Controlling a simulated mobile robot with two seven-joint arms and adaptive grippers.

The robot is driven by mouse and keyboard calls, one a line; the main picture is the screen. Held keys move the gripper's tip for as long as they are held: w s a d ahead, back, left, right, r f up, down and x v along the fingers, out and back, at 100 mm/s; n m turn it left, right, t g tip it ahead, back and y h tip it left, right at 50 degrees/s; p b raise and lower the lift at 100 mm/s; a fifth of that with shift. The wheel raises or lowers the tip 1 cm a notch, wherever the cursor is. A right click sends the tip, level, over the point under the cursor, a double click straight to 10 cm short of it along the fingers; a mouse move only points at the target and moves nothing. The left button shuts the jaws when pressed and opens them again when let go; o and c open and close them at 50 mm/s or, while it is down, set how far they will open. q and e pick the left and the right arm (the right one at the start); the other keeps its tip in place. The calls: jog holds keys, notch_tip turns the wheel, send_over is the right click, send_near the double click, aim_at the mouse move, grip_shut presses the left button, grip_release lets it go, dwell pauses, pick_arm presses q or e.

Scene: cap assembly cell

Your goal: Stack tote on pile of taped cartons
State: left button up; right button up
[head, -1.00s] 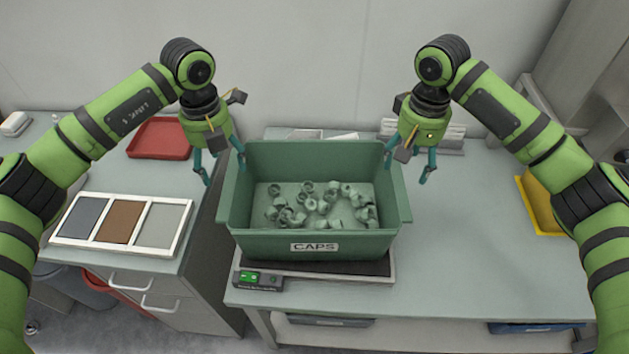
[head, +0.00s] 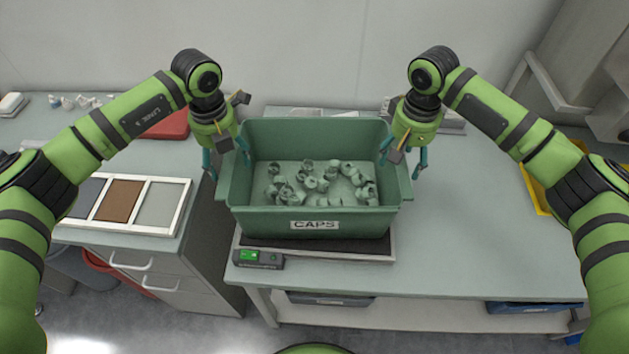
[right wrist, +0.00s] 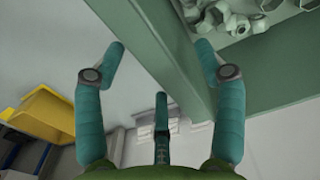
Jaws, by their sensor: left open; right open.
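The green tote (head: 314,205), labelled CAPS and partly filled with loose grey-green caps (head: 320,182), sits upright on a bench scale in the head view. My left gripper (head: 229,168) is open at the tote's left side wall, one finger outside and one over the inside. My right gripper (head: 402,168) is open at the right side wall in the same way. In the right wrist view, the tote's rim (right wrist: 165,45) runs between the open fingers of the right gripper (right wrist: 160,52). Neither gripper is closed on the wall. I see no taped cartons.
The scale (head: 260,259) has a lit green display and lies near the bench's front edge. A three-panel tray (head: 162,230) and a red tray (head: 168,127) are on the left counter. A yellow bin (head: 535,190) is at right. The bench (head: 470,225) right of the tote is clear.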

pick_arm(q)
jog(key=shift+w+f, duration=0.1)
jog(key=shift+f, duration=0.4)
pick_arm(e)
jog(key=shift+w+f, duration=0.15)
jog(key=shift+f, duration=0.35)
pick_arm(q)
jog(key=shift+c, duration=0.4)
pick_arm(e)
jog(key=shift+c, duration=0.4)
pick_arm(q)
grip_shut()
pick_arm(e)
grip_shut()
pick_arm(q)
jog(key=shift+r, duration=0.2)
pick_arm(e)
jog(key=shift+r, duration=0.2)
